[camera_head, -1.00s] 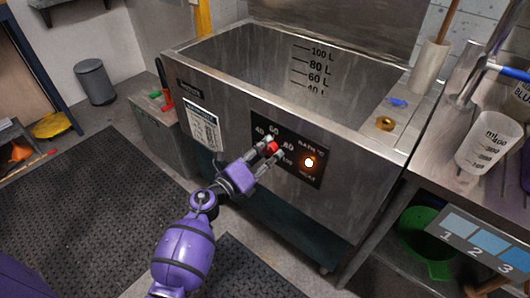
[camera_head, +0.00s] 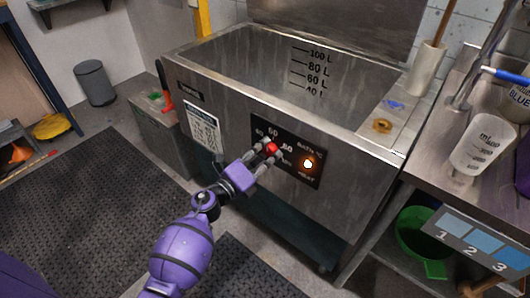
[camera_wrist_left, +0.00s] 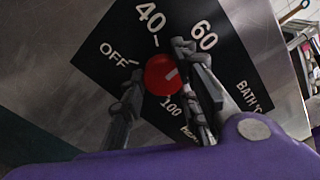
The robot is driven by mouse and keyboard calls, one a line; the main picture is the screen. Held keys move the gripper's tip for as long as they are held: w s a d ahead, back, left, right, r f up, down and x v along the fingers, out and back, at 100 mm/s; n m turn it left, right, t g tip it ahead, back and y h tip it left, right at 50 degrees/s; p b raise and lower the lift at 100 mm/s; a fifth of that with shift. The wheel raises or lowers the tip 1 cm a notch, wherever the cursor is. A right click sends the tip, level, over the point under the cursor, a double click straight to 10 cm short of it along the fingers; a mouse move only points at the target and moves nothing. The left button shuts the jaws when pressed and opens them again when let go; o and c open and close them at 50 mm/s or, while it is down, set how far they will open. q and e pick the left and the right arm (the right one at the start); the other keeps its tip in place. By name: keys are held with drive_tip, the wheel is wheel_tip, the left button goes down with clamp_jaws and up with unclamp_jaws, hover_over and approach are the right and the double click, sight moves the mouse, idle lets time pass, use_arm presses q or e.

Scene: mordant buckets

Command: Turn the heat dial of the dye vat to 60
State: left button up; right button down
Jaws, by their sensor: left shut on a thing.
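The red heat dial (camera_head: 272,148) sits on the black panel (camera_head: 290,138) on the front of the steel dye vat (camera_head: 230,92). My left gripper (camera_head: 268,147) is shut on the dial, one finger on each side. In the left wrist view the dial (camera_wrist_left: 160,76) shows between the fingers (camera_wrist_left: 156,72). Its white pointer mark slants up and right, roughly toward the 60; a finger covers part of that side, so I cannot tell the exact alignment. The OFF, 40, 60 and 100 labels show there. My right gripper is in no view.
A steel bench (camera_head: 447,165) with a measuring jug (camera_head: 475,145) stands at the right, with a green bucket (camera_head: 411,235) below. A dark floor mat (camera_head: 85,205) lies clear at the left.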

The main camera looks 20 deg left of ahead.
use_arm(q)
drive_tip(key=shift+s+a+f, duration=0.1)
drive_tip(key=shift+a+f, duration=0.05)
drive_tip(key=shift+f, duration=0.2)
drive_tip(key=o, duration=1)
drive_tip(key=shift+r, duration=0.1)
drive_tip(key=v, duration=1.2)
